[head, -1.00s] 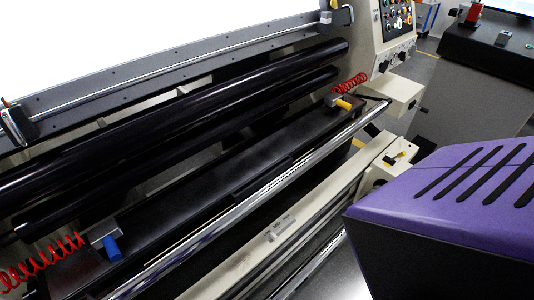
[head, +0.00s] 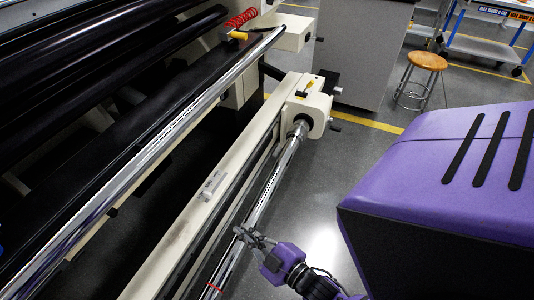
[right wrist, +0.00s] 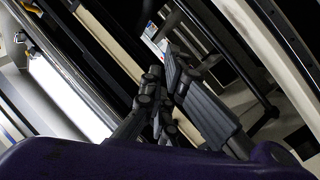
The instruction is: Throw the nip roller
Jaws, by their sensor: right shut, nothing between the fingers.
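A shiny chrome roller (head: 272,190) runs along the front of the machine, below a long cream beam (head: 225,178). A cream end block (head: 306,108) with a small yellow part on top and a dark knob stands at its far end. A second chrome roller (head: 165,125) lies further in, beside long black rollers. I cannot tell which one is the nip roller. My right gripper (head: 243,234) is shut and empty, over or beside the front chrome roller; contact is unclear. Its dark fingers show in the right wrist view (right wrist: 163,85). My left gripper is out of view.
A red coiled hose (head: 241,18) with a yellow-handled tool (head: 238,36) sits at the machine's far end. A wooden stool (head: 427,62) and a blue-framed cart (head: 485,38) stand at the back right. Grey floor (head: 365,155) is open between.

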